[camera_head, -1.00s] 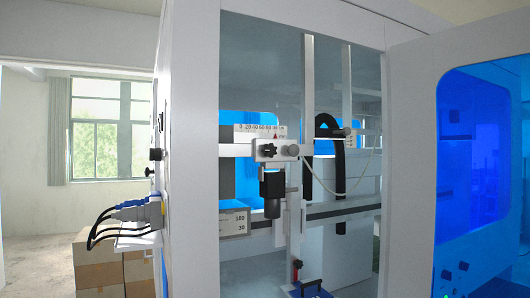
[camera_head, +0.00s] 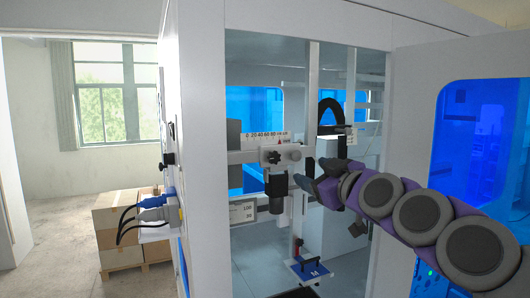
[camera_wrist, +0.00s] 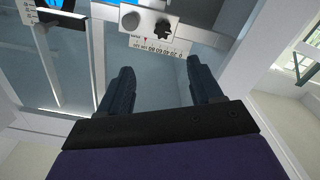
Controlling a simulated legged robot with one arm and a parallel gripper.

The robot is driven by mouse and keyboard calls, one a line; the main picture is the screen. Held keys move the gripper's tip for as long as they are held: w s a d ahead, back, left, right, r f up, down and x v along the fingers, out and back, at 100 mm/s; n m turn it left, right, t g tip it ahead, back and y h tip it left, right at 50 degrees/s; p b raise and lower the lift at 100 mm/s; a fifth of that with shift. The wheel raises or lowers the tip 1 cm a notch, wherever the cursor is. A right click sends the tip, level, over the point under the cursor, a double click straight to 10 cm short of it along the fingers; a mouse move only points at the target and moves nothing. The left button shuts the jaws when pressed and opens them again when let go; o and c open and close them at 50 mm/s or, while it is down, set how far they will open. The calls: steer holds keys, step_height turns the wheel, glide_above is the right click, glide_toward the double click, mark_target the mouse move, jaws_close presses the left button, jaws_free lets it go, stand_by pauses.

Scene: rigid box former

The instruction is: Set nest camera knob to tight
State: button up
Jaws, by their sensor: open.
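The nest camera (camera_head: 277,186) is a dark cylinder hanging below a pale block on a horizontal rail. The block carries a black star-shaped knob (camera_head: 273,157) and a round grey knob (camera_head: 295,153). In the wrist view the star knob (camera_wrist: 163,29) and grey knob (camera_wrist: 131,20) appear upside down near the top. I cannot read a tight setting. My gripper (camera_head: 311,173) reaches in from the right, just right of the camera block. Its fingers (camera_wrist: 160,67) are open and empty, apart from both knobs.
A number scale with a red pointer (camera_head: 279,141) runs along the rail above the block. A vertical post (camera_head: 312,90) stands close behind my gripper. The open blue-windowed door (camera_head: 415,90) is on the right. A blue plate marked M (camera_head: 312,271) lies below.

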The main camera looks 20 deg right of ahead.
mark_target(275, 158)
steer(key=w+p, duration=0.1)
steer(key=w, duration=0.4)
steer(key=w+p, duration=0.1)
steer(key=w, duration=0.5)
steer(key=w+p, duration=0.1)
steer(key=w, duration=0.4)
steer(key=shift+w+a+f, duration=0.1)
steer(key=shift+w+a, duration=0.1)
steer(key=shift+a, duration=0.2)
steer(key=shift+w+a+p, duration=0.15)
steer(key=shift+w+p, duration=0.15)
steer(key=shift+w, duration=0.15)
steer(key=c, duration=1.1)
